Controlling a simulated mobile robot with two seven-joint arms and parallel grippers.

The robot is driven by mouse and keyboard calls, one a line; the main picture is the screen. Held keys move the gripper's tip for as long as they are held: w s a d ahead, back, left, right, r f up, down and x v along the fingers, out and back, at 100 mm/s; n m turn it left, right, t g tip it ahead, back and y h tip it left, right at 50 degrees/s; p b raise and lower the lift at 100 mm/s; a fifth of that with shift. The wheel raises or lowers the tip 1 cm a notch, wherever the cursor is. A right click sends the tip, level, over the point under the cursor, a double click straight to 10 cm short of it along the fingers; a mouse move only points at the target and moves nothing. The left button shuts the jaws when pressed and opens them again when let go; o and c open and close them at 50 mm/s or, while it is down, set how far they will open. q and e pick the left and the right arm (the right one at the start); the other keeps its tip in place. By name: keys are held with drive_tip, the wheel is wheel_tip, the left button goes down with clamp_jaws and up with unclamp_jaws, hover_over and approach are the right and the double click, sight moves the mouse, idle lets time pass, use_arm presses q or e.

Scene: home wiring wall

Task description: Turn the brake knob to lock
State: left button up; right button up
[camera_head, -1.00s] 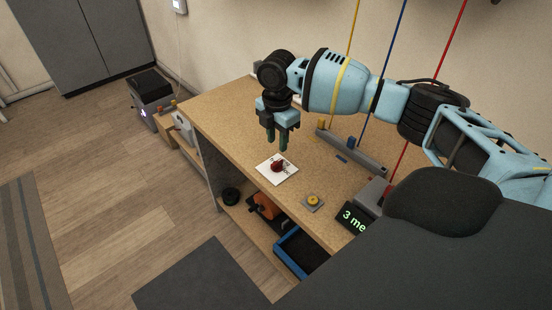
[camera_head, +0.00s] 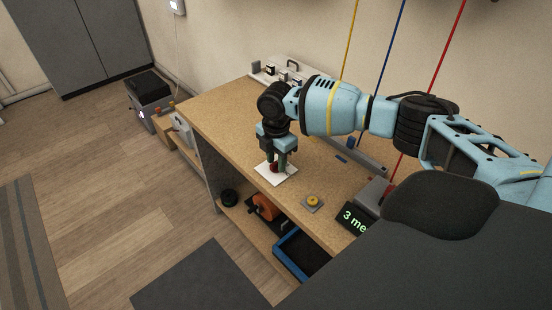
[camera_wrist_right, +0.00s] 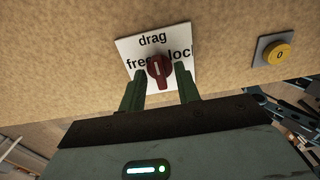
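The brake knob (camera_wrist_right: 160,68) is dark red with a pale pointer line. It sits on a white plate (camera_wrist_right: 132,52) lettered "drag", "free" and "lock". In the right wrist view the pointer stands roughly upright, toward "drag". My right gripper (camera_wrist_right: 162,82) is open, with one green finger on each side of the knob; I cannot tell whether they touch it. In the head view my right gripper (camera_head: 277,163) is down over the white plate (camera_head: 288,178), and its fingers partly hide the knob (camera_head: 273,168). My left gripper is not in view.
A yellow button (camera_head: 312,201) on a grey base sits right of the plate. A display (camera_head: 355,216) reading "3 me" stands farther right. A grey rail (camera_head: 370,160) and coloured cords are behind. The bench (camera_head: 215,110) left of the arm is clear.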

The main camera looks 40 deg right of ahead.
clamp_jaws()
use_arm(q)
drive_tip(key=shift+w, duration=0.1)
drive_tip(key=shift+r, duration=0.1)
use_arm(e)
drive_tip(key=shift+r+m+p, duration=0.2)
drive_tip(key=shift+m+p, duration=0.6)
drive_tip(key=shift+p, duration=0.05)
drive_tip(key=shift+m+p, duration=0.95)
drive_tip(key=shift+m, duration=0.25)
drive_tip(key=m+p, duration=0.2)
drive_tip(key=m, duration=0.1)
drive_tip(key=shift+m, duration=0.4)
drive_tip(key=m+p, duration=0.1)
drive_tip(key=m, duration=0.3)
drive_tip(key=shift+f, duration=0.1)
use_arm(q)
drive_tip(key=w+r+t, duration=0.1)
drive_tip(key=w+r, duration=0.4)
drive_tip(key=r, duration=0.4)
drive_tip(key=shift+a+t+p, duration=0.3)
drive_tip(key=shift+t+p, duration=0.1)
use_arm(e)
drive_tip(key=shift+f+m, duration=0.1)
drive_tip(key=shift+m, duration=0.7)
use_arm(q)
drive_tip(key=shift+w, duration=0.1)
use_arm(e)
drive_tip(key=shift+m, duration=0.3)
